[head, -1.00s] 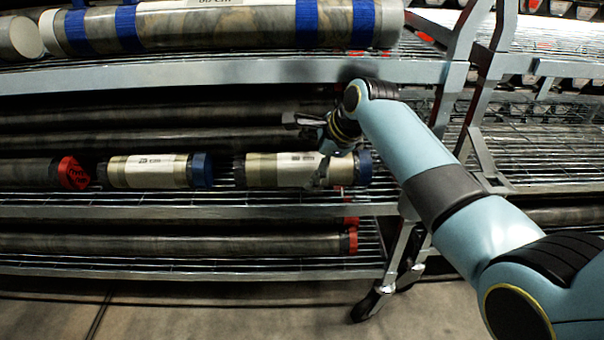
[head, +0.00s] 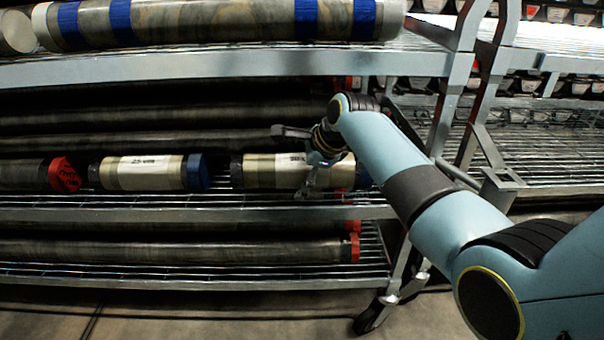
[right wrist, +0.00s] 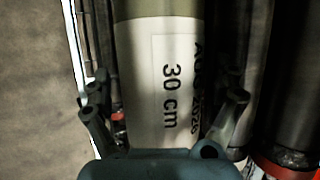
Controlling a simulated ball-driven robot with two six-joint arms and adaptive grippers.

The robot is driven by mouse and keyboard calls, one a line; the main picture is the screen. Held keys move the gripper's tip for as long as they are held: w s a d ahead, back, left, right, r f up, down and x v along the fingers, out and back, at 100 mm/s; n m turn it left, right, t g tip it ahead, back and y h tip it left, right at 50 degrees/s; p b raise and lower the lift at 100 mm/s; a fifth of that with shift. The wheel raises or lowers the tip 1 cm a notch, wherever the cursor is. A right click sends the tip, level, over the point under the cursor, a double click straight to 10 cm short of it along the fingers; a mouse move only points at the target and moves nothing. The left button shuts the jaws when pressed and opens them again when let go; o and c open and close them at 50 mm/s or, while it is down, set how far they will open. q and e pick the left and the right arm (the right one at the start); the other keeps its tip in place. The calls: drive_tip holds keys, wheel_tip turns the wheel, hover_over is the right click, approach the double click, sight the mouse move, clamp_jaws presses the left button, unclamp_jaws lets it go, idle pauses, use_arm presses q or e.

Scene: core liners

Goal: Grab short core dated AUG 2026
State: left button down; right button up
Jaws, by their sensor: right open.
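The short core (head: 262,172) is a cream and tan cylinder with a dark blue end cap, lying on the middle shelf. In the right wrist view the core (right wrist: 145,60) carries a "30 cm" label and dark print that reads like AUG 2026. My right gripper (head: 307,185) is at the front of this core, toward its right end. In the right wrist view the open right gripper (right wrist: 166,108) has one finger on each side of the core. Contact with the core cannot be told. My left gripper is not in view.
A second short core (head: 150,172) with a blue cap lies to the left, beside a dark core with a red cap (head: 64,174). Long dark cores lie behind and on the lower shelf. The upper shelf edge (head: 200,67) runs above the gripper.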

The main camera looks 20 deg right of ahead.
drive_tip(key=shift+c, duration=0.2)
drive_tip(key=c, duration=1.4)
drive_tip(key=shift+w+r, duration=0.15)
drive_tip(key=shift+r, duration=0.05)
